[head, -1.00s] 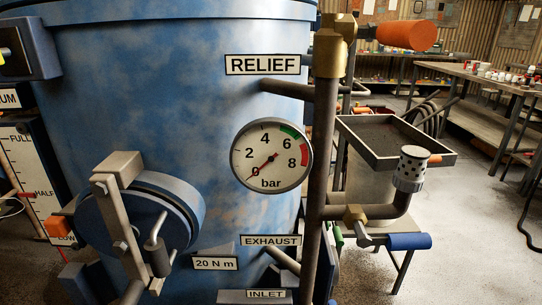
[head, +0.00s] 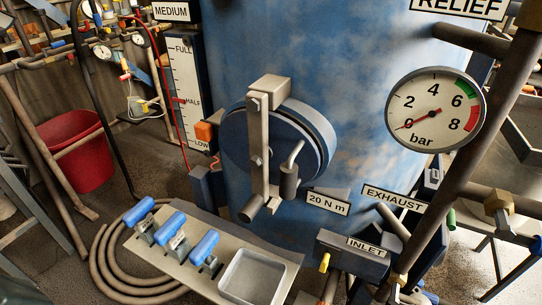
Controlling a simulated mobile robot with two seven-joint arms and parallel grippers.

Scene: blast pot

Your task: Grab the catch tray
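A shallow light-grey metal tray (head: 230,286), which looks like the catch tray, lies at the front end of a flat grey shelf (head: 185,271) at the bottom of the head view. It appears empty, with a raised rim. It sits below and in front of the round blue hatch (head: 288,150) on the blue pot (head: 360,60). A second, dark tray (head: 520,140) shows partly at the right edge, behind the pipes. Neither of my grippers is in view.
Several blue-handled valves (head: 203,246) stand on the shelf left of the tray. The INLET block (head: 352,255) and pipes crowd its right. A coiled hose (head: 108,262) lies on the floor at left, near a red bin (head: 78,150). The pressure gauge (head: 436,110) reads near zero.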

